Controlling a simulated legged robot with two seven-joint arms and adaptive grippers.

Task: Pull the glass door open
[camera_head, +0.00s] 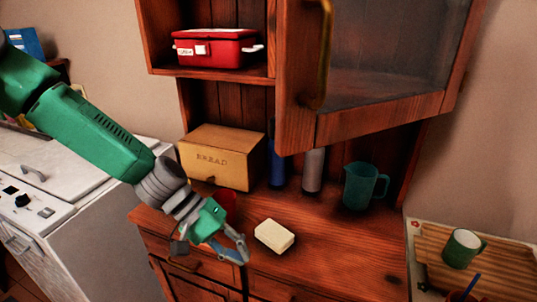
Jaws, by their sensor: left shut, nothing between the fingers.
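The glass door (395,60) is at the upper right, with a reddish wood frame and a greyish pane. Its tall brass handle (325,50) is on the left stile. The lower left corner of the door appears to stand out from the cabinet front toward me, so it looks partly open; the top is cut off. My left gripper (243,252) is shut and empty, low over the front of the wooden counter. It is well below and left of the handle, touching no part of the door. My right gripper is out of view.
A pale yellow block (274,236) lies on the counter right of my left gripper, and a red cup (226,206) is behind it. A bread box (222,157), bottles and a teal jug (362,187) stand farther back. A red cooler (217,48) sits on the open shelf.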

